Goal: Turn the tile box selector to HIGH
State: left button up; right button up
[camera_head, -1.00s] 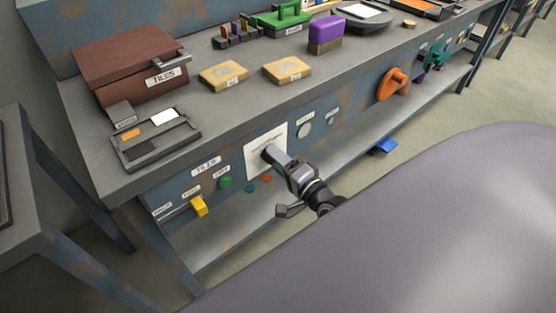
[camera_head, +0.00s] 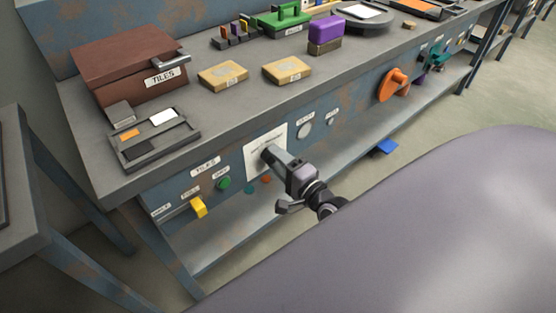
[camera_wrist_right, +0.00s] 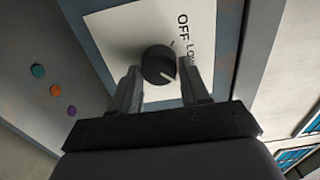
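The tile box selector is a round black knob (camera_wrist_right: 158,66) on a white plate (camera_wrist_right: 120,35) on the bench's front panel; the plate also shows in the head view (camera_head: 257,139). The knob's white mark points to the lower right in the wrist view, away from the printed OFF and LOW. The HIGH label is not visible, probably behind a finger. My right gripper (camera_wrist_right: 161,72) has one finger on each side of the knob, closed to about its width. In the head view the right gripper (camera_head: 271,156) reaches the plate and covers the knob. My left gripper is not in view.
A brown TILES box (camera_head: 130,72) and a dark tray (camera_head: 153,138) stand on the bench above. Beside the plate are a green button (camera_head: 223,183), a yellow switch (camera_head: 199,206) and a round grey disc (camera_head: 304,131). An orange handwheel (camera_head: 391,85) sticks out further right.

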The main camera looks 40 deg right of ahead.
jog(key=shift+o, duration=1.3)
jog(key=s, duration=0.7)
jog(key=shift+d+p, duration=0.3)
jog(key=shift+s+a, duration=0.1)
